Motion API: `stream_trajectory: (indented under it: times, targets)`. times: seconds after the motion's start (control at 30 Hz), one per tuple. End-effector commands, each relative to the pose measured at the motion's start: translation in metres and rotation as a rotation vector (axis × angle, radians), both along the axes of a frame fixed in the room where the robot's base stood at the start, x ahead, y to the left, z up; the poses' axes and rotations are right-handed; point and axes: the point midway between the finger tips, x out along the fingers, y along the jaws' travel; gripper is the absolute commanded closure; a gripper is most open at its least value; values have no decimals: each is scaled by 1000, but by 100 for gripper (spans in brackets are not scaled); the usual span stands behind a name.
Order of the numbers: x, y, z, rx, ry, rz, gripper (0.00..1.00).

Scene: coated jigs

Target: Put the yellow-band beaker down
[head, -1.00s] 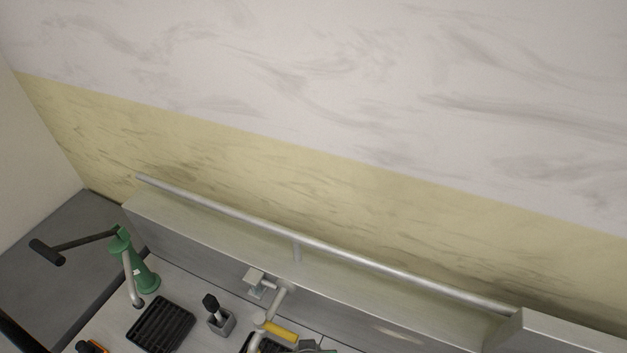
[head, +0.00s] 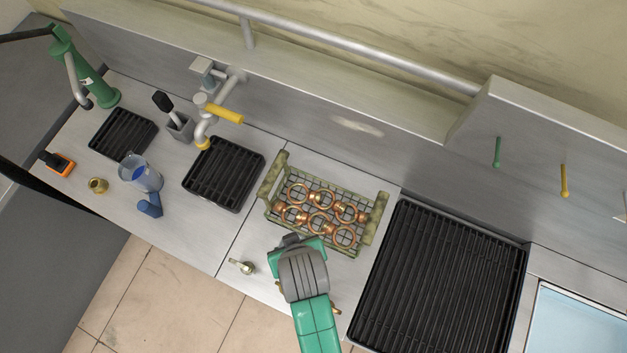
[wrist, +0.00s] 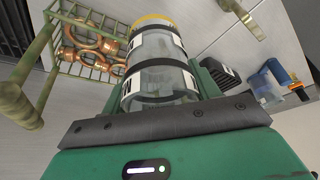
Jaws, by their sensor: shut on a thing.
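The yellow-band beaker (wrist: 158,78) is a clear cylinder in the wrist view, with a yellow band at its far end, black bands and white labels. My gripper (wrist: 160,92) is shut on it, a green finger at each side. In the head view my gripper (head: 297,250) is over the counter, just in front of the wire basket, and hides the beaker. I cannot tell whether the beaker touches the counter.
The green-handled wire basket (head: 270,207) holds several copper rings (head: 320,197). A blue-marked beaker (head: 140,173) stands left. Black grates (head: 222,176) and a large black rack (head: 440,275) flank the bare counter (head: 225,250). A small brass fitting (head: 243,267) lies left of my gripper.

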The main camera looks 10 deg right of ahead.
Motion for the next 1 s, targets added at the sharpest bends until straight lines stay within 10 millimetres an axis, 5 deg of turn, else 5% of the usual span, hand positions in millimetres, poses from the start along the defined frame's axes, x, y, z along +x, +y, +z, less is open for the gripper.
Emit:
stream_trajectory:
  times: [0.23, 0.5, 1.0]
  targets:
    - [-5, 0, -14, 0, 0, 4, 67]
    - [-5, 0, -66, 0, 1, 4, 67]
    - [-5, 0, -107, -1, -1, 5, 67]
